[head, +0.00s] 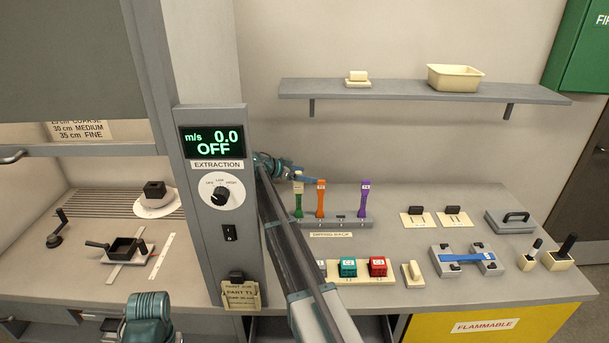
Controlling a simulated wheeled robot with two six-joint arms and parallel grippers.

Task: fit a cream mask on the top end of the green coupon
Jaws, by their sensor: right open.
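The green coupon (298,205) stands upright at the left end of the grey rack (345,223). A cream piece (298,187), which looks like the mask, covers its top end; whether it is fully seated is too small to tell. My right gripper (314,181) is open beside the tops of the green and orange coupons, its blue fingers close to the cream piece. Whether they touch it I cannot tell. My left gripper is out of view; only a teal part of my left arm shows at the bottom left.
An orange coupon (320,203) and a purple coupon (364,202) stand in the same rack. Coloured boxes (348,267), a blue strip in a grey fixture (467,258) and black-handled blocks (562,254) lie on the right. The extraction panel post (214,240) stands left of my right arm.

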